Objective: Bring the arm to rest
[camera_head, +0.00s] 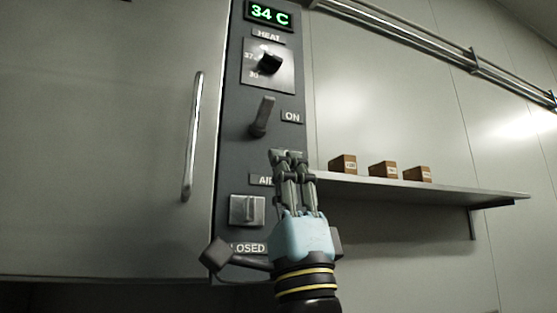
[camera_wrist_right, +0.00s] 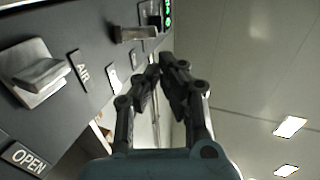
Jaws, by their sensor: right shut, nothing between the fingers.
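My right gripper (camera_head: 287,157) is raised in front of the dark control panel (camera_head: 233,150), its fingers together and empty. In the wrist view its fingertips (camera_wrist_right: 166,68) meet near the middle, apart from the panel's controls as far as I can see. On the panel are a green display reading 34 C (camera_head: 269,14), a black heat knob (camera_head: 270,63), a lever handle (camera_head: 263,117) beside an ON label, and a square metal switch (camera_head: 247,210) above a label partly hidden, reading LOSED. The wrist view shows an OPEN label (camera_wrist_right: 24,159). My left gripper is not in view.
A large metal door (camera_head: 100,140) with a vertical bar handle (camera_head: 193,135) fills the left. A wall shelf (camera_head: 450,193) at right holds small brown boxes (camera_head: 383,169). Pipes (camera_head: 420,45) run along the upper wall. The wall right of the gripper, below the shelf, is clear.

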